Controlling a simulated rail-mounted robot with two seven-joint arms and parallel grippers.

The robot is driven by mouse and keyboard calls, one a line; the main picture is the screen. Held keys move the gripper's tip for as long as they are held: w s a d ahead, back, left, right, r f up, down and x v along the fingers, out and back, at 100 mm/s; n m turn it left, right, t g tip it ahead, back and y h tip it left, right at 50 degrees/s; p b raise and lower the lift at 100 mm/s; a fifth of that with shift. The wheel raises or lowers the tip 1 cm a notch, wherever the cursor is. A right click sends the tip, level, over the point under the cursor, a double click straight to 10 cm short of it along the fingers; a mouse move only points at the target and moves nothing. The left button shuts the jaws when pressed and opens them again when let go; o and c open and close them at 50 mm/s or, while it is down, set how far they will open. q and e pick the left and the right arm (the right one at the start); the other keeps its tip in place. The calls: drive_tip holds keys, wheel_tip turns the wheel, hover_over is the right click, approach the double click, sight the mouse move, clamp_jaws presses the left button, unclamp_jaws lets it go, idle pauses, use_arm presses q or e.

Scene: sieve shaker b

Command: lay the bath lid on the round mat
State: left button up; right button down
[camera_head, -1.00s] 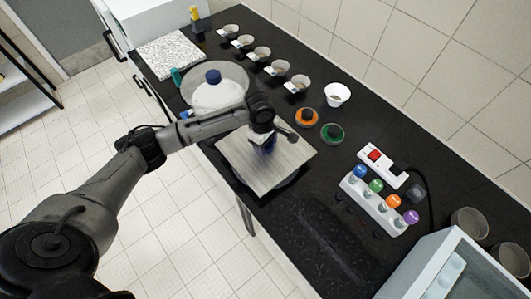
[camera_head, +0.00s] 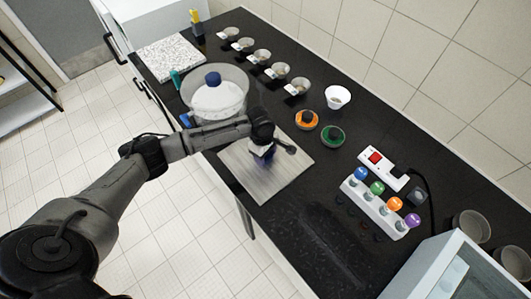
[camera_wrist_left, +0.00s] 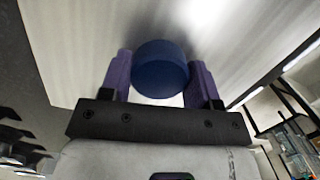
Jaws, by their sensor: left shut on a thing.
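The bath lid (camera_head: 258,189) is a square brushed-metal plate over the middle of the black counter. My left gripper (camera_head: 262,151) is above its centre, shut on the lid's blue knob. In the left wrist view, the blue knob (camera_wrist_left: 160,70) sits between the two purple fingers, with the metal lid (camera_wrist_left: 85,40) behind it. The lid looks roughly level; I cannot tell whether it touches what is below. The round mat is not visible now, and the lid covers that patch of counter. My right gripper is not in view.
A glass bowl (camera_head: 240,99) with a blue-knobbed white piece is beside the lid. Orange (camera_head: 306,120) and green (camera_head: 333,136) round pieces are behind it. A bottle rack (camera_head: 372,206) and power strip (camera_head: 383,168) stand to the right.

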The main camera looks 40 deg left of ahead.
use_arm(q)
drive_tip(key=o, duration=1.1)
drive_tip(key=shift+o, duration=0.5)
